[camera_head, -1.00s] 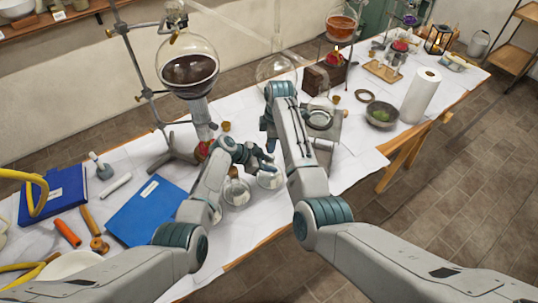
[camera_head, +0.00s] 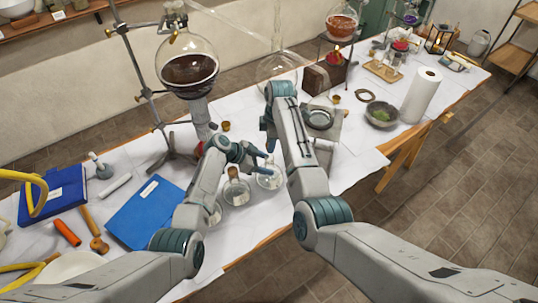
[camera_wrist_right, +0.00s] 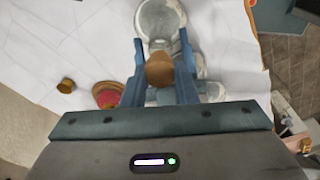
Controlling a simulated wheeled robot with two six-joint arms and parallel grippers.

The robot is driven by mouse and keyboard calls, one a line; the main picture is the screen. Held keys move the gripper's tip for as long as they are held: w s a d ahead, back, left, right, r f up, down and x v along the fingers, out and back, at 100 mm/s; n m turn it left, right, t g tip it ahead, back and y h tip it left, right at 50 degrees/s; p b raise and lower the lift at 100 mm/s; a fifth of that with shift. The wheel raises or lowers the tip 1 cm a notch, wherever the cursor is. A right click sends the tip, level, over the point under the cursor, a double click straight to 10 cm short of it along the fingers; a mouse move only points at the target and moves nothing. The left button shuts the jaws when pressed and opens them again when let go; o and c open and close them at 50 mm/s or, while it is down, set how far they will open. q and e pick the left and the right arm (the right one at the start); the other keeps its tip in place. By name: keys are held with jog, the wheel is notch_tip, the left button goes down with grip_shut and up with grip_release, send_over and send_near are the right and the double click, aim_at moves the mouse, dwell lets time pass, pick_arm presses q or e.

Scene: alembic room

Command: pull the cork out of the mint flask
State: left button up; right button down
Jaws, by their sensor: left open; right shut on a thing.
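My right gripper (camera_wrist_right: 160,72) is shut on a brown cork (camera_wrist_right: 160,69), which shows between its blue fingers in the right wrist view. I cannot tell whether this cork is in a flask neck. In the head view, that gripper's fingertips are mostly hidden by my right arm. My left gripper (camera_head: 260,160) is open, above and between two small round flasks on the white cloth. The nearer flask (camera_head: 236,195) has a brown cork (camera_head: 233,172) in its neck. The other flask (camera_head: 269,180) holds pale contents; its top is hidden. I cannot tell which is the mint one.
A large round flask (camera_head: 188,65) with dark liquid hangs on a stand behind my left gripper. A loose cork (camera_head: 226,126) lies nearby. Blue books (camera_head: 146,212) lie at left. A grey bowl (camera_head: 381,114) and paper roll (camera_head: 420,97) stand at right.

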pick_arm(q)
jog(key=v, duration=0.8)
jog(key=s+d+f+n+h, duration=0.15)
jog(key=s+d+n, duration=0.4)
jog(key=s, duration=0.65)
pick_arm(e)
jog(key=shift+r, duration=0.2)
notch_tip(320, 180, up, 2)
jog(key=shift+p, duration=1.25)
jog(key=shift+r, duration=0.75)
pick_arm(q)
jog(key=s+f+n+g+y, duration=0.1)
jog(key=s+f, duration=0.3)
jog(key=s, duration=0.4)
jog(key=s+a+f+n+g+y, duration=0.1)
jog(key=s+f, duration=0.3)
jog(key=s, duration=0.4)
jog(key=shift+s+n+g+y, duration=0.2)
jog(key=shift+n+g+y, duration=0.25)
jog(key=shift+n+g, duration=0.1)
jog(key=shift+f, duration=0.15)
